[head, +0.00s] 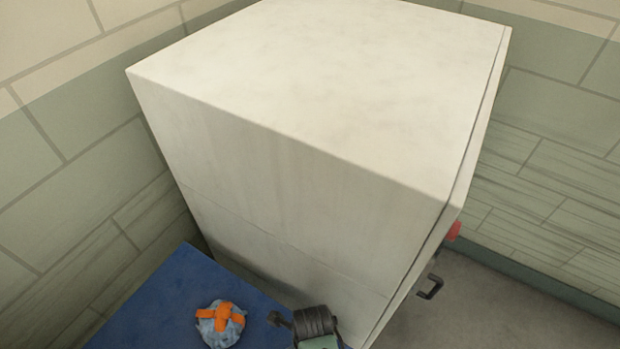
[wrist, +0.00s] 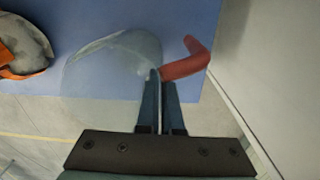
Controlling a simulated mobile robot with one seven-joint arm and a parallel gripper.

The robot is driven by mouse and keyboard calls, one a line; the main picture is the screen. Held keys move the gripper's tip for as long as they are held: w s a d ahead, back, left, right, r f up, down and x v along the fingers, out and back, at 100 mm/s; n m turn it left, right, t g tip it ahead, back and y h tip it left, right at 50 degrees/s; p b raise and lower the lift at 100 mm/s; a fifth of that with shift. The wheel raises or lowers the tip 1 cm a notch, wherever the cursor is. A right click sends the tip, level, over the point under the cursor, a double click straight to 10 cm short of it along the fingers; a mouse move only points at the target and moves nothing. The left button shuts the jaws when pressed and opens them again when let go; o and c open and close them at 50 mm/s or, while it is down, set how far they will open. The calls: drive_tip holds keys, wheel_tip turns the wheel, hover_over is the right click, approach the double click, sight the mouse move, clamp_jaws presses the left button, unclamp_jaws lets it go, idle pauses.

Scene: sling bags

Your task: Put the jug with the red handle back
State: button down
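The jug (wrist: 105,75) is clear and has a red handle (wrist: 187,62). In the wrist view it lies across the middle, overlapping the near edge of the blue surface (wrist: 120,15). My gripper (wrist: 162,76) has its two dark fingers close together where the handle joins the jug, and looks shut on it. I cannot tell whether the jug touches the surface. In the head view I see my dark wrist at the bottom edge, and the fingers and jug are out of sight.
A large white cabinet (head: 300,100) stands right beside the blue surface (head: 165,300). Its front has a black pull (head: 430,288) and a small red part (head: 453,231). A grey-blue bag with orange straps (head: 220,322) lies left of my wrist. Floor is open at right.

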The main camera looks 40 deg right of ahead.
drive_tip(key=c, duration=1.1)
unclamp_jaws()
drive_tip(key=shift+f, duration=0.1)
